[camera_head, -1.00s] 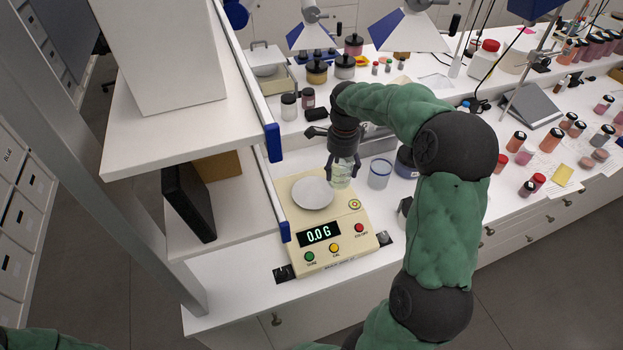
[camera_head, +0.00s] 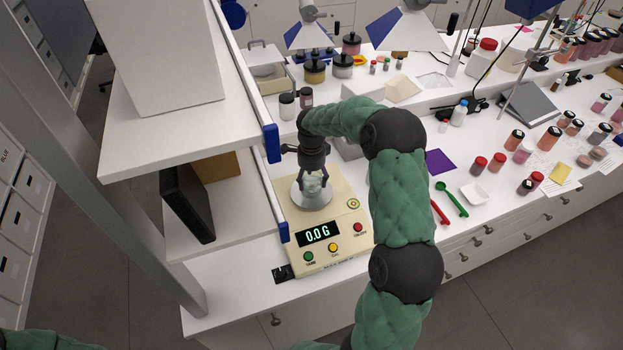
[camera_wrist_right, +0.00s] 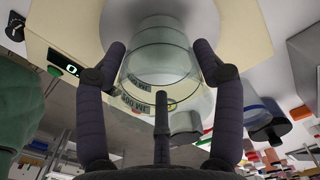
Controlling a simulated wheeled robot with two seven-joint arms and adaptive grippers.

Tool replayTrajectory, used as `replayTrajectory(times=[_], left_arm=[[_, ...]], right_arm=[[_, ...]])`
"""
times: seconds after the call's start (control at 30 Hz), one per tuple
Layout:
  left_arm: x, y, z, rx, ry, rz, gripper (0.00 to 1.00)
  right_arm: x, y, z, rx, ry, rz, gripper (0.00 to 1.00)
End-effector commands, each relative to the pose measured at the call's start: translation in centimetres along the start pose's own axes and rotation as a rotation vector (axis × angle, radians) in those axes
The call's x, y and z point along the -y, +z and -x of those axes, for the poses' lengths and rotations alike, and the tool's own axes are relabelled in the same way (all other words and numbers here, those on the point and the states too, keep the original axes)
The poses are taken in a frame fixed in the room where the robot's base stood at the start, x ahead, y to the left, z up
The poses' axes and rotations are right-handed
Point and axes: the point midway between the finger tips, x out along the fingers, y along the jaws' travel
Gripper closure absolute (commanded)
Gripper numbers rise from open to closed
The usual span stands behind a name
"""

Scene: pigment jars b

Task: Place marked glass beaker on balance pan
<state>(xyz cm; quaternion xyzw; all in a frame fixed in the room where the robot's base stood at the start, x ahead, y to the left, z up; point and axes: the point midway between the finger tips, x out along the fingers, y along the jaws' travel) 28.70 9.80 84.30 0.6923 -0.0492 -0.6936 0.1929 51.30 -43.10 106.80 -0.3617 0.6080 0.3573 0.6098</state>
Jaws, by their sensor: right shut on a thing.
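The clear glass beaker (camera_head: 313,186) is between the fingers of my right gripper (camera_head: 314,181), over the round pale pan (camera_head: 308,206) of the beige balance (camera_head: 345,240). The balance display (camera_head: 318,233) reads 0.0 G. I cannot tell whether the beaker's base touches the pan. My left gripper is not in view.
A shelf unit (camera_head: 215,235) with a dark binder (camera_head: 188,202) stands close left of the balance. My right arm covers the bench right of it. Beyond lie red and green scoops (camera_head: 452,198), a white weighing dish (camera_head: 474,193) and several pigment jars (camera_head: 515,140).

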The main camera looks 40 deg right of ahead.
Motion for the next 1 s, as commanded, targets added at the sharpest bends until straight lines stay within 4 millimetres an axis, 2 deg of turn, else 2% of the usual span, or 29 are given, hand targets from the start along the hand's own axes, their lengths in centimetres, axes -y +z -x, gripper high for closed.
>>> replayTrajectory(times=[0.37, 0.4, 0.47, 0.5, 0.87, 1.0], left_arm=[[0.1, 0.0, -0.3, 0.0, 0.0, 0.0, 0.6], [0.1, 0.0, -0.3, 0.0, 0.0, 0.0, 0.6], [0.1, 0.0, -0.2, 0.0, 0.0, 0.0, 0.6], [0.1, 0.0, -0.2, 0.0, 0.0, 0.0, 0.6], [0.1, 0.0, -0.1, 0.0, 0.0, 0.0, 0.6], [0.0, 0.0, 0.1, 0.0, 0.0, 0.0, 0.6]], right_arm=[[0.1, 0.0, -0.5, 0.001, -0.003, 0.0, 0.68], [0.0, 0.0, -0.5, 0.001, -0.002, 0.0, 0.29], [0.0, 0.0, -0.5, 0.001, -0.002, 0.0, 0.12], [0.0, 0.0, -0.4, 0.001, -0.002, 0.0, 0.08], [0.0, 0.0, -0.3, 0.001, -0.002, 0.0, 0.08], [0.1, 0.0, 0.7, 0.001, -0.005, 0.0, 0.08]])
